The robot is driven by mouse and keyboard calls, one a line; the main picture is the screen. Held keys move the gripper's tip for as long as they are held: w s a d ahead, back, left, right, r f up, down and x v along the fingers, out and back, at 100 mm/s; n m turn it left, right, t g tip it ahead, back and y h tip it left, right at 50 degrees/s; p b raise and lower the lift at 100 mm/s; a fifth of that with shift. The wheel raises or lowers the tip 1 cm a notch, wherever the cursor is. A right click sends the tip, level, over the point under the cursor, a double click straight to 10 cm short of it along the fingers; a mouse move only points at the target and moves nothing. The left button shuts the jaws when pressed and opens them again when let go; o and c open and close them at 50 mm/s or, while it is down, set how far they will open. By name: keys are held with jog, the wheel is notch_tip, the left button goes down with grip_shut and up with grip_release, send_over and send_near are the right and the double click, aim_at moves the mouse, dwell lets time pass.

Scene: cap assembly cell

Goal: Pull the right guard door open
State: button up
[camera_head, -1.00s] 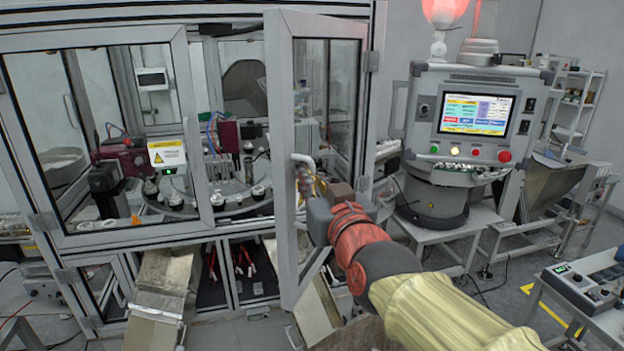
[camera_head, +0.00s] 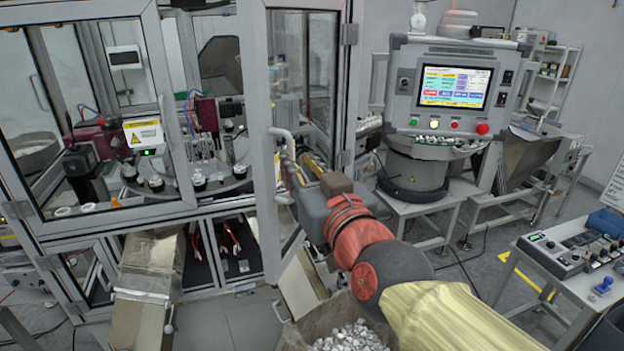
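The right guard door (camera_head: 256,120), a grey-framed glazed panel, stands swung out from the cell, with its hinge side at the right post (camera_head: 349,100). Its pale bar handle (camera_head: 284,137) is on the free-edge frame. My gripper (camera_head: 295,168) is at the handle, its fingers overlapping the handle's lower part in the picture. The fingers are small and partly hidden, so I cannot tell whether they are closed on the bar.
A bin of small pale parts (camera_head: 350,338) sits below my arm. A control panel (camera_head: 455,95) stands right of the cell, above a round feeder (camera_head: 415,172). A bench with a control box (camera_head: 570,250) is at the lower right. Grey floor shows between them.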

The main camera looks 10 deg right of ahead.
jog(key=s, duration=0.6)
jog(key=shift+s+d, duration=0.3)
jog(key=shift+d, duration=0.15)
jog(key=s+a+f+g+y, duration=0.1)
jog(key=s+a+f+g, duration=0.25)
jog(key=f, duration=0.45)
jog(key=s+a+f+g+y, duration=0.1)
jog(key=s+a+f+g, duration=0.2)
jog(key=f, duration=0.6)
jog(key=s+d+f+m+g+h+b, duration=0.1)
jog(key=s+d+f+g+h+b, duration=0.3)
jog(key=d+f, duration=1)
jog(key=s+g, duration=0.1)
jog(key=s, duration=0.2)
jog(key=shift+s+f+m+g+h, duration=0.15)
jog(key=shift+m+g+h, duration=0.15)
jog(key=shift+g, duration=0.05)
jog(key=shift+c, duration=1.1)
